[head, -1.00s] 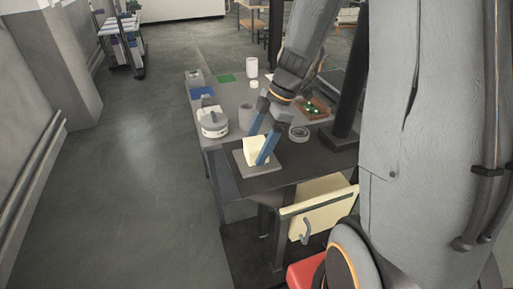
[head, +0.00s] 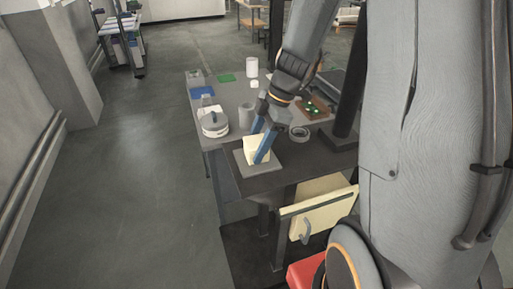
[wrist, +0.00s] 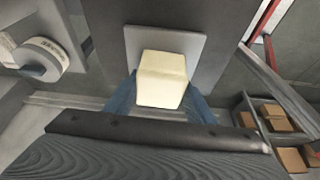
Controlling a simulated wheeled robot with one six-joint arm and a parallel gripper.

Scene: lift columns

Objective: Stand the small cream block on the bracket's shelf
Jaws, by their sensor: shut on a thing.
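The small cream block (head: 256,147) is between the blue fingers of my gripper (head: 263,148). It also shows in the wrist view (wrist: 161,80), with a blue finger on each side. My gripper is shut on it. The block is over a grey square plate (head: 271,165), which also shows in the wrist view (wrist: 190,48). I cannot tell whether its underside touches the plate. I cannot make out for sure whether this plate is the bracket's shelf.
The plate is at the near end of a dark table (head: 240,185). A white round device (head: 214,124), a grey cup (head: 246,116), a grey ring (head: 299,134) and a brown tray (head: 314,107) stand farther back. A cream drawer (head: 318,213) sticks out below.

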